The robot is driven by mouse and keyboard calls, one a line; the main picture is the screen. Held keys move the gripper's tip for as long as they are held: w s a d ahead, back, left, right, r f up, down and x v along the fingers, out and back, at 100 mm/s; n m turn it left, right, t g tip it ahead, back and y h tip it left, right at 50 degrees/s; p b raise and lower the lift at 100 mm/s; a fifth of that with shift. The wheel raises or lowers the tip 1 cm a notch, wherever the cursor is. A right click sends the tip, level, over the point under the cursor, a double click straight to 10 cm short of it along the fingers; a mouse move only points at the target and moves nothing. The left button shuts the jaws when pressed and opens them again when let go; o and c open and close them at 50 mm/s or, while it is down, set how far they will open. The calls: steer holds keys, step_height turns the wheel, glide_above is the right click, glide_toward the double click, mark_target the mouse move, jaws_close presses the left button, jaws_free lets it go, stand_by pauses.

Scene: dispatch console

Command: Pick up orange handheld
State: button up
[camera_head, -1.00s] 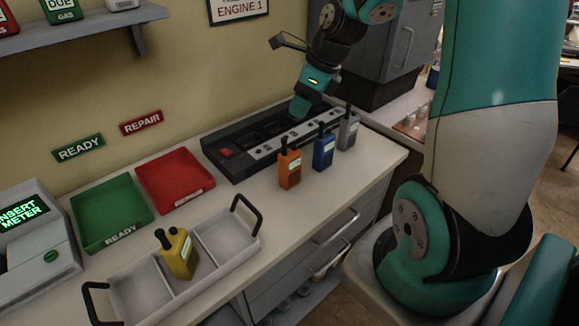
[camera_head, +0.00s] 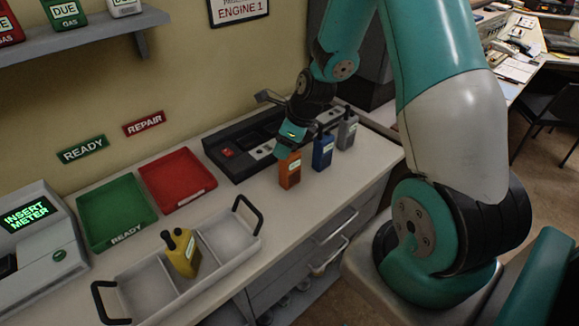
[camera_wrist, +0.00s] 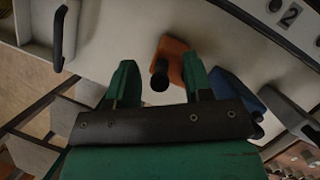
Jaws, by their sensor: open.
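The orange handheld (camera_head: 289,172) stands upright on the counter in front of the charger bank, left of the blue handheld (camera_head: 323,151). My gripper (camera_head: 290,150) is over it in the head view and hides its top. In the wrist view my gripper (camera_wrist: 161,82) is open, with two green fingers apart. The orange handheld (camera_wrist: 175,58) shows between and beyond the fingertips, nearer the right finger, its dark antenna pointing toward the camera. I cannot tell whether a finger touches it. The blue handheld (camera_wrist: 232,92) is just right of the right finger.
A grey handheld (camera_head: 347,130) stands right of the blue one. The black charger bank (camera_head: 222,169) lies behind. A yellow handheld (camera_head: 181,253) is in the white divided tray (camera_head: 262,243) with black handles. Green (camera_head: 84,205) and red (camera_head: 146,187) trays lie left.

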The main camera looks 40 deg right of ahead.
steer(key=shift+c, duration=0.4)
jaws_close()
steer(key=shift+r, duration=0.1)
